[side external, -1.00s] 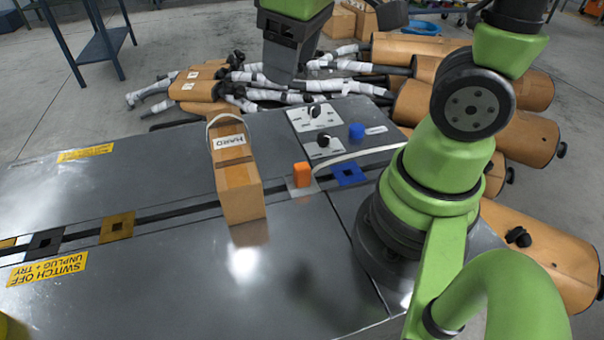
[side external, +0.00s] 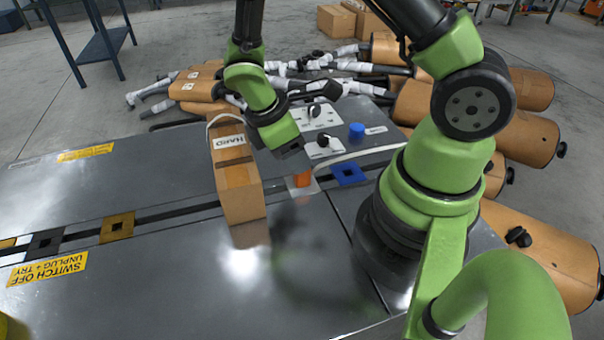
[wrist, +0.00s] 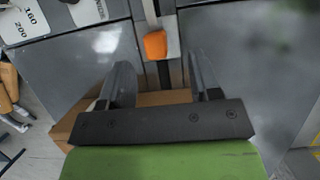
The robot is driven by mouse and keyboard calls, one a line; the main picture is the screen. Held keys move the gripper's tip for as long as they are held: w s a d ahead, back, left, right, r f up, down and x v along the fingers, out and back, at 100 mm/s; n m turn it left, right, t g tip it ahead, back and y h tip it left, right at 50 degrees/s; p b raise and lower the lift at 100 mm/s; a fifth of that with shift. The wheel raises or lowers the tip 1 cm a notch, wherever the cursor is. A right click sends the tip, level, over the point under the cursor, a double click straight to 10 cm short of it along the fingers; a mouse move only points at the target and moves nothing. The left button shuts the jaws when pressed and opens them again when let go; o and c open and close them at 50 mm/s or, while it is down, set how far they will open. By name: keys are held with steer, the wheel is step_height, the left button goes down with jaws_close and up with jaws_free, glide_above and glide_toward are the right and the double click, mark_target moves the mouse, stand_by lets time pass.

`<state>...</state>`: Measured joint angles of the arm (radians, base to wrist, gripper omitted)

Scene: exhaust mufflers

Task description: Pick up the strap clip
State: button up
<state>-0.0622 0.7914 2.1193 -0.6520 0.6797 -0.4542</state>
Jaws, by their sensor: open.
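The strap clip appears to be the small orange block (side external: 303,181) on a pale square plate on the metal table, near the end of a white strap. In the wrist view the orange block (wrist: 155,45) sits beyond and roughly between the fingertips. My gripper (side external: 294,160) is over the table just behind and above the block, tilted, and partly hides it in the side view. In the wrist view my gripper's fingers (wrist: 162,72) are spread apart with nothing between them.
A tall cardboard box (side external: 238,190) with a white label stands left of the orange block, close to my gripper. A blue square (side external: 348,173) lies to the right. The front table is clear.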

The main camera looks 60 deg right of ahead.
mark_target(302, 177)
steer(key=x, duration=0.5)
steer(key=shift+w+d+f, duration=0.15)
steer(key=shift+w+d, duration=0.05)
steer(key=shift+c, duration=0.2)
steer(key=c, duration=0.9)
